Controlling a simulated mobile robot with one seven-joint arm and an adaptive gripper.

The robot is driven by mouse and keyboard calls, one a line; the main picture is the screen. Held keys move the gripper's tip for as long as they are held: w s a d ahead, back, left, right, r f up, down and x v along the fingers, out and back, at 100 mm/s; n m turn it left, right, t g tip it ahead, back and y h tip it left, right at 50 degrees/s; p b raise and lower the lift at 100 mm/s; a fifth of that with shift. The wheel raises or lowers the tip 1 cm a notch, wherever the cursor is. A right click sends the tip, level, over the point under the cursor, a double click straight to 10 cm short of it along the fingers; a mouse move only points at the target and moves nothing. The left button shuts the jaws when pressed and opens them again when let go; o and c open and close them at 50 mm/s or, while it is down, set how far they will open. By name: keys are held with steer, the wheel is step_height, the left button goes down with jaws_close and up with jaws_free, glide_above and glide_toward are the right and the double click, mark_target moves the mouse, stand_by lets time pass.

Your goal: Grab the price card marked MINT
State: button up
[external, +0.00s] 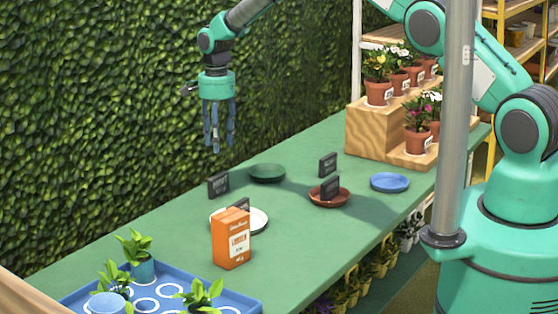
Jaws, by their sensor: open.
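Several small dark price cards stand on the green table (290,262). One card (218,185) stands on the table at the left. Another card (327,164) stands further back to the right. A third card (330,188) is at the brown saucer (318,201), and one more (240,204) is partly hidden behind the orange box (231,240). The lettering is too small to read, so I cannot tell which is marked MINT. My gripper (218,144) hangs fingers down, open and empty, in the air and apart from the cards.
A green saucer (267,173), a white plate (259,220) and a blue saucer (390,182) lie around the cards. A blue tray (240,301) with potted plants is at the front left. A wooden stand (370,132) with flowerpots is at the back right. A leafy hedge wall borders the table.

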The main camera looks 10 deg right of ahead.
mark_target(220, 176)
steer(key=shift+f+b, duration=0.4)
steer(key=shift+f, duration=3.85)
steer(key=shift+f, duration=0.1)
steer(key=shift+f+b, duration=0.35)
steer(key=shift+f, duration=2.2)
jaws_close()
